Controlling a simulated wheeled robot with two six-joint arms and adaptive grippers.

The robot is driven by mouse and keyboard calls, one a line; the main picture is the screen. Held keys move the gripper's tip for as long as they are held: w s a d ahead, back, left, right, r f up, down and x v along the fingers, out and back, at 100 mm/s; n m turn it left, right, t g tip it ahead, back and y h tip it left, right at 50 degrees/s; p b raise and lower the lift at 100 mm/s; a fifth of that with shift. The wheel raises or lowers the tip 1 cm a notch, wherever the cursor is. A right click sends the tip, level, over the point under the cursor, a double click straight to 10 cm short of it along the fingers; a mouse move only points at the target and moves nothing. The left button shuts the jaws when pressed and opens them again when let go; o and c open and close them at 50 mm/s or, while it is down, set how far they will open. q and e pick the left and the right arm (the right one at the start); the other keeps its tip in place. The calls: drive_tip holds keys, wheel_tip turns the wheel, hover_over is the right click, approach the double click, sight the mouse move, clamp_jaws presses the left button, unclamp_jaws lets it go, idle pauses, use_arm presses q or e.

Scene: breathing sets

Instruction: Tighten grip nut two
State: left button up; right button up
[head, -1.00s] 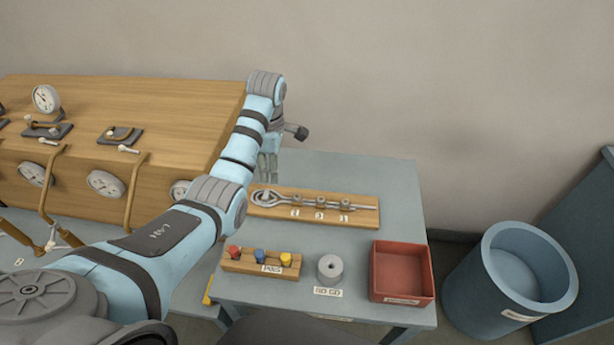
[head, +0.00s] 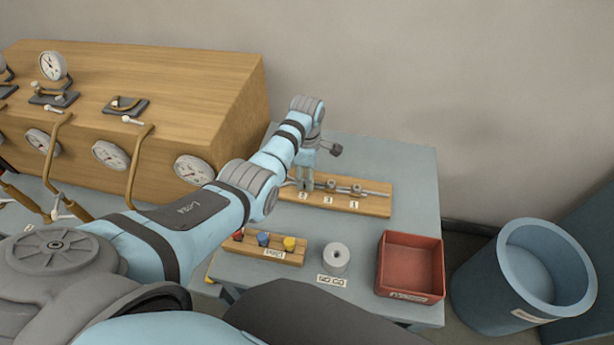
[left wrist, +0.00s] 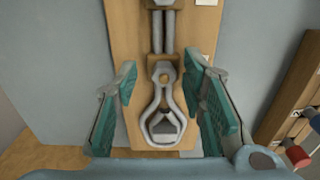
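A wooden board (head: 375,208) on the grey table carries a metal rod with small grip nuts, among them a middle nut (head: 331,185) and a right nut (head: 357,189). Small number tags sit in front of them; I cannot read surely which is two. My left gripper (head: 306,184) is low over the board's left part, left of the middle nut. In the left wrist view its teal-padded fingers are open, either side of the grey loop-shaped end (left wrist: 164,112). They hold nothing. A nut (left wrist: 162,4) shows at the top edge there. My right gripper is not in view.
A peg block (head: 264,247) with coloured pegs, a grey cylinder (head: 336,257) and a red tray (head: 411,288) stand at the table's front. A wooden gauge cabinet (head: 190,85) is at left. A blue bin (head: 525,285) stands right of the table.

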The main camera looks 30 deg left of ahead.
use_arm(q)
drive_tip(key=shift+w+f, duration=0.2)
drive_tip(key=shift+a, duration=0.1)
drive_tip(key=shift+s+r, duration=0.2)
drive_tip(key=shift+s, duration=0.05)
drive_tip(key=shift+c, duration=0.3)
drive_tip(key=shift+s+r, duration=0.2)
drive_tip(key=shift+s, duration=0.2)
drive_tip(key=c, duration=0.6)
drive_tip(key=shift+w+f, duration=0.1)
clamp_jaws()
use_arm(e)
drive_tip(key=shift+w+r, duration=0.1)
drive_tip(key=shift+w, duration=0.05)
